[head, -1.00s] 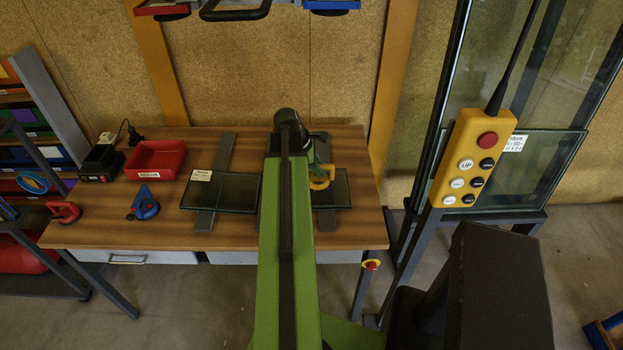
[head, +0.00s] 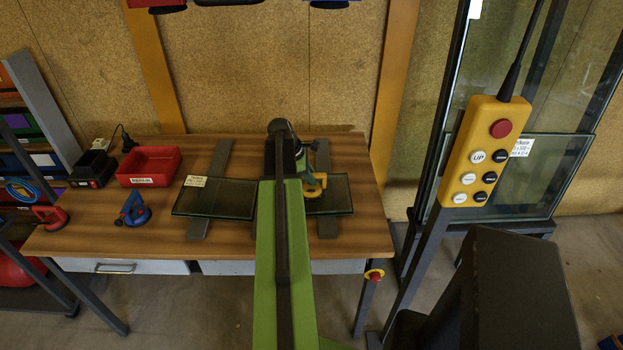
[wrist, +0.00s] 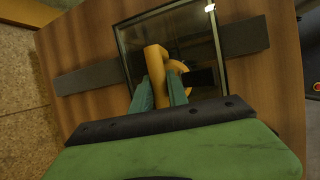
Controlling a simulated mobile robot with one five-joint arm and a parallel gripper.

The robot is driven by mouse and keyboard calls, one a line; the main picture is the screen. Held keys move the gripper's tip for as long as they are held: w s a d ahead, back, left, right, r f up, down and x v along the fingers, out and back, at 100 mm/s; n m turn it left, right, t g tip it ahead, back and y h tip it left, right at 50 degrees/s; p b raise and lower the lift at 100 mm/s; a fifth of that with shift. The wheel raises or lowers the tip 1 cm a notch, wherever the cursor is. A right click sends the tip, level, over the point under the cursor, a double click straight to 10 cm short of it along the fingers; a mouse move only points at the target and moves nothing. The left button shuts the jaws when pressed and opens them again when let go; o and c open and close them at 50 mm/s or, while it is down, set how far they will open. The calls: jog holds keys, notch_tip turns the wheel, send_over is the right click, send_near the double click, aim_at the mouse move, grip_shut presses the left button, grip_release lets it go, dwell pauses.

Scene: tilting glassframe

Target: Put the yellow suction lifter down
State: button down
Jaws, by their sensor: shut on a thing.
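The yellow suction lifter (head: 313,184) is over the right-hand glass pane (head: 335,194) on the wooden workbench. In the wrist view the yellow lifter (wrist: 156,66) stands between the green fingers of my gripper (wrist: 161,92), which is shut on it. Behind it is the dark glass pane (wrist: 135,40). I cannot tell whether the lifter's cup touches the glass. In the head view my own green arm hides much of the gripper and part of the glass.
A glass pane (head: 222,199) with a label lies left of my arm. A blue suction lifter (head: 133,209) and a red bin (head: 148,167) stand farther left; a red lifter (head: 50,216) is at the left edge. A yellow button pendant (head: 484,150) hangs at right.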

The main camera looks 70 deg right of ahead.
jog(key=c, duration=1.3)
grip_release()
jog(key=p+v, duration=1.1)
jog(key=v, duration=0.1)
jog(key=shift+w, duration=0.1)
